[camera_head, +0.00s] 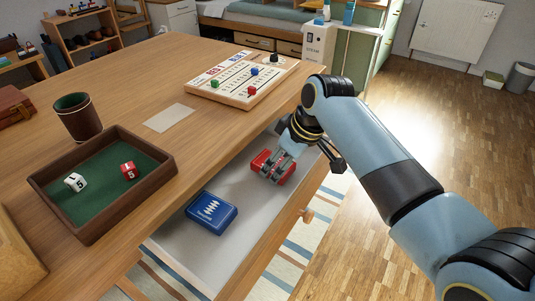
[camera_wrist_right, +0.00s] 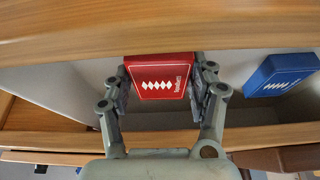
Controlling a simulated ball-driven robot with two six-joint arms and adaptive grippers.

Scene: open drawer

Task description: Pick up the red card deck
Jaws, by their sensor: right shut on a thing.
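The red card deck (camera_head: 262,162) is in the open drawer (camera_head: 180,245), towards its far end in the head view. My right gripper (camera_head: 274,168) reaches down into the drawer and is shut on the deck. In the right wrist view the red deck (camera_wrist_right: 161,76) sits between the two fingers of my right gripper (camera_wrist_right: 160,88), with a finger against each side. I cannot tell whether the deck still touches the drawer floor. My left gripper is not in view.
A blue card deck (camera_head: 211,212) lies nearer in the same drawer; it also shows in the wrist view (camera_wrist_right: 281,77). On the table are a dice tray (camera_head: 75,233), a brown cup (camera_head: 78,117), a white card (camera_head: 169,117) and a game board (camera_head: 240,82).

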